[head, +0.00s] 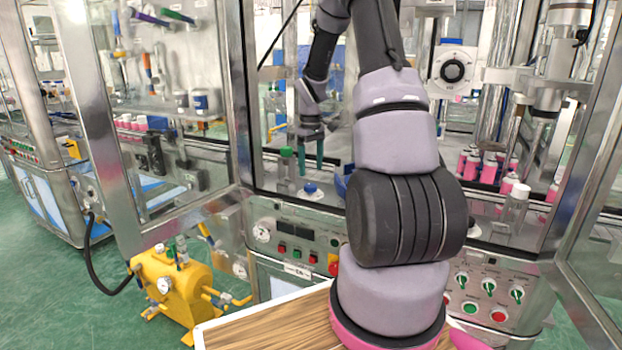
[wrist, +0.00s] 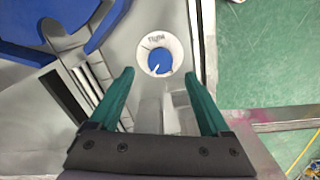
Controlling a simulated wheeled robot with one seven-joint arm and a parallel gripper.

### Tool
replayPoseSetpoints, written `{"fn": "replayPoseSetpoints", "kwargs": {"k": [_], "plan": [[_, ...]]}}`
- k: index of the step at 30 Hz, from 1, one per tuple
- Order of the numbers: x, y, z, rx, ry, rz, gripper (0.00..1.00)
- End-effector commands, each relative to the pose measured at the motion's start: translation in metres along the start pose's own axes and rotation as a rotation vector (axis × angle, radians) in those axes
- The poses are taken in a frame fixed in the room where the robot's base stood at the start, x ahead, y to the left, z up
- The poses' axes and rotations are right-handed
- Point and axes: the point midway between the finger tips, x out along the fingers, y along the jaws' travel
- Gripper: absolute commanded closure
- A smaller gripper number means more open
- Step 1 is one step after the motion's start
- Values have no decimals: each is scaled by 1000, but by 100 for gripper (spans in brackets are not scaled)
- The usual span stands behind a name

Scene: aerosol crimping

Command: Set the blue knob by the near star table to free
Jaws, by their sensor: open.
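The blue knob (wrist: 161,61) sits on a round white dial plate, with small lettering at the top that I cannot read surely. A white mark shows at the knob's lower left edge. In the head view the blue knob (head: 310,188) is on the grey deck behind the front panel. My gripper (wrist: 159,80) is open and empty, its green fingers apart on either side of the line to the knob. In the head view my gripper (head: 311,160) points down above the knob, apart from it. The blue star table (wrist: 65,20) is at the upper left in the wrist view; my arm hides most of it in the head view.
A green-capped post (head: 286,160) stands left of my gripper. Pink cans (head: 488,168) and a white-capped bottle (head: 515,205) stand at right. Metal door frames flank the opening. The front panel (head: 295,240) has several buttons and a gauge.

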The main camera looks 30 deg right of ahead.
Motion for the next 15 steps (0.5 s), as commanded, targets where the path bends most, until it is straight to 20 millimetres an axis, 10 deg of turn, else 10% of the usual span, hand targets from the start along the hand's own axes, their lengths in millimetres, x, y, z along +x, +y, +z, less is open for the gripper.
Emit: {"fn": "replayPoseSetpoints", "kwargs": {"k": [15], "plan": [[-47, 0, 0, -1, -1, 0, 19]]}}
